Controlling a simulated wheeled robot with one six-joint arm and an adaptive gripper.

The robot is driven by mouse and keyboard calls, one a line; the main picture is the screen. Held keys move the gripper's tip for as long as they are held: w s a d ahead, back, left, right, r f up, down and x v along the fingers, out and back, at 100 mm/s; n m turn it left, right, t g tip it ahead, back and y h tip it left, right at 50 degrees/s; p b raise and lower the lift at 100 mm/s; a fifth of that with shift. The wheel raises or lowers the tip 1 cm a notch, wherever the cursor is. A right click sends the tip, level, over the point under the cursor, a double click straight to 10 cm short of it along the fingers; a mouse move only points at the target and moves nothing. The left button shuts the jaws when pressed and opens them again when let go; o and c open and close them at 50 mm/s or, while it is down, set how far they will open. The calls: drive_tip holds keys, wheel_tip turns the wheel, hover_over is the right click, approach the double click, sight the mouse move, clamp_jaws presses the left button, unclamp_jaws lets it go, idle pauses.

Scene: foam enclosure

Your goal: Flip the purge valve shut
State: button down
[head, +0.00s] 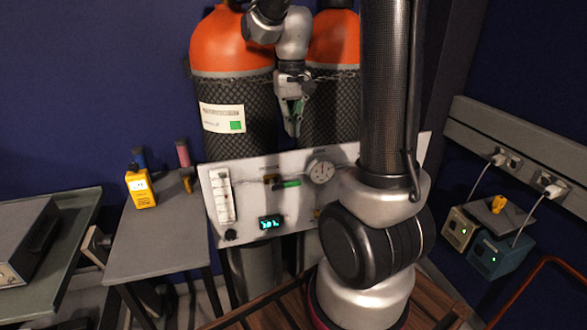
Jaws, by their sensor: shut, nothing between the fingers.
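A white panel (249,190) stands in front of two gas cylinders. On it is a brass valve (271,179) with a green lever (291,184) that points right, roughly level; I take it for the purge valve, but its label is too small to read. Another brass fitting (317,213) shows lower right, partly hidden by my arm. My gripper (293,132) is shut and empty, pointing down above the panel's top edge, in front of the cylinders. It is apart from the green lever in the picture.
The panel also carries a flow tube (222,196), a round gauge (321,171) and a lit display (270,223). Orange-topped cylinders (232,42) stand behind. A grey table (160,235) with a yellow meter (141,188) is at left. Two small boxes (497,255) are at right.

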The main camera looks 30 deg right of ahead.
wheel_tip(320, 180, down, 14)
drive_tip(key=shift+a+f, duration=0.1)
idle(0.5)
drive_tip(key=shift+s+d+f, duration=0.15)
drive_tip(key=shift+d+f, duration=0.1)
drive_tip(key=shift+f, duration=0.1)
idle(0.6)
drive_tip(key=shift+d+f, duration=0.25)
drive_tip(key=shift+f, duration=1.5)
wheel_tip(320, 180, up, 12)
hover_over(296, 182)
drive_tip(key=w+d, duration=0.1)
drive_tip(key=w, duration=0.1)
